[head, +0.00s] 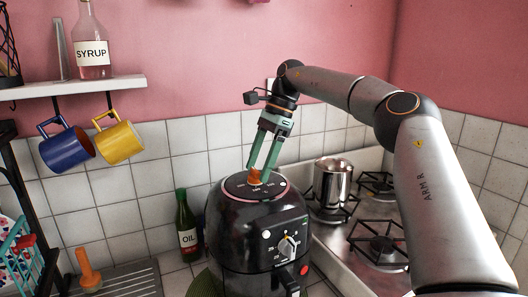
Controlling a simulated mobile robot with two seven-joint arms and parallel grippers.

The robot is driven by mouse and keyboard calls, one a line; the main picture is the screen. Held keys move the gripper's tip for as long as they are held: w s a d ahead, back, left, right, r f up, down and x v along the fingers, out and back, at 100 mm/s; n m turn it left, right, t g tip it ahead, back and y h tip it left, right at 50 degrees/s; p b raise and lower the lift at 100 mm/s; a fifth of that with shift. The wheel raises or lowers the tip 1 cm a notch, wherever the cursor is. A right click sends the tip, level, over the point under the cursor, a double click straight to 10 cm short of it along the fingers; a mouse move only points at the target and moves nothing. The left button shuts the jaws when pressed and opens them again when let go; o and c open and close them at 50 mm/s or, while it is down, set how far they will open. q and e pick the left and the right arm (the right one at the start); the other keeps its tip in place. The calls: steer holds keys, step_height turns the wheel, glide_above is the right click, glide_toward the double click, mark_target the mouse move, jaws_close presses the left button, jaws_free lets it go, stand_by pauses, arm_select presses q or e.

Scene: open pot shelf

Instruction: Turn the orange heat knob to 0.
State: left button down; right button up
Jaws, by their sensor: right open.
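The orange heat knob (254,178) sits on top of the black air fryer (228,225). My right gripper (260,173) points down from above, with its green fingers open and their tips around or right beside the knob. I cannot tell whether the fingers touch it. The knob is partly hidden by the fingers, and the marks around it are too small to read. My left gripper is not in view.
A grey dial (288,247) is on the fryer's front. A steel pot (333,183) stands on the stove (350,235) at right. An oil bottle (187,228) is left of the fryer. Blue (66,149) and yellow mugs (118,143) hang under the shelf (75,87).

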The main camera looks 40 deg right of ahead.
steer(key=v, duration=0.6)
steer(key=shift+r, duration=0.2)
steer(key=shift+s+d, duration=0.1)
stand_by(0.5)
